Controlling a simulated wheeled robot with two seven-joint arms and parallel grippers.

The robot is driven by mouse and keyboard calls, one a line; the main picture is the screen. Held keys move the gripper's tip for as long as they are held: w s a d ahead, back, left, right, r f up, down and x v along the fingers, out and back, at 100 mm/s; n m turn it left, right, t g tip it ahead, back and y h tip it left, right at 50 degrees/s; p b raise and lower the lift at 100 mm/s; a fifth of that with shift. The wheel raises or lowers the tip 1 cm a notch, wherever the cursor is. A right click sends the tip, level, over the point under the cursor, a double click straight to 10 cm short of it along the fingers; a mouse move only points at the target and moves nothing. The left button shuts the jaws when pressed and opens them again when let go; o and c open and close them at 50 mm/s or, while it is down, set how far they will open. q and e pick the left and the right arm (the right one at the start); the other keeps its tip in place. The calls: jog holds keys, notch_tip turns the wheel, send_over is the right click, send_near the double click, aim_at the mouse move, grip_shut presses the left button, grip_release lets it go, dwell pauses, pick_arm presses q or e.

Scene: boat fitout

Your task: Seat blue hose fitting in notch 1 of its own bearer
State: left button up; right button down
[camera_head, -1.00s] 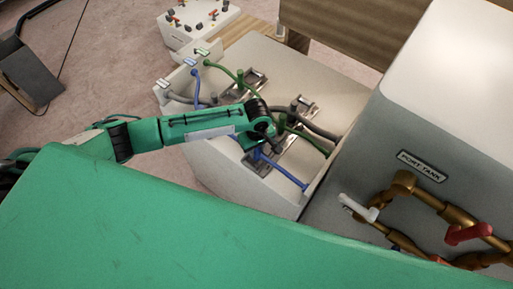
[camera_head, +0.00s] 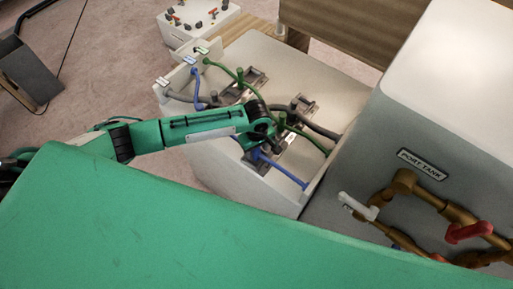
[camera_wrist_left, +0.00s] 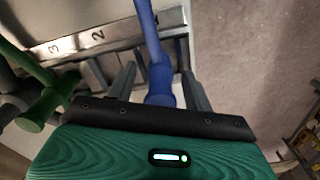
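In the left wrist view the blue hose fitting (camera_wrist_left: 160,88) stands between the two fingers of my left gripper (camera_wrist_left: 158,80), with a gap on each side. My left gripper (camera_head: 262,142) is open, over the nearest metal bearer (camera_head: 257,167) in the head view. The blue hose (camera_head: 286,173) runs from under it to the right. In the wrist view the numbered bearer (camera_wrist_left: 115,36) shows a 3 and a 2; the fitting is to the right of the 2. The notch under the fitting is hidden, so I cannot tell its seating. My right gripper is not in view.
A green fitting (camera_wrist_left: 38,112) stands left of my left gripper in the wrist view. Green and grey hoses cross the white box (camera_head: 215,172). The port tank (camera_head: 375,150) with brass pipes stands at the right. Carpet (camera_head: 110,60) is open at the back left.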

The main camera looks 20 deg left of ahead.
pick_arm(q)
notch_tip(320, 180, up, 14)
jog(key=b, duration=0.2)
jog(key=shift+b, duration=0.4)
jog(key=shift+f, duration=0.1)
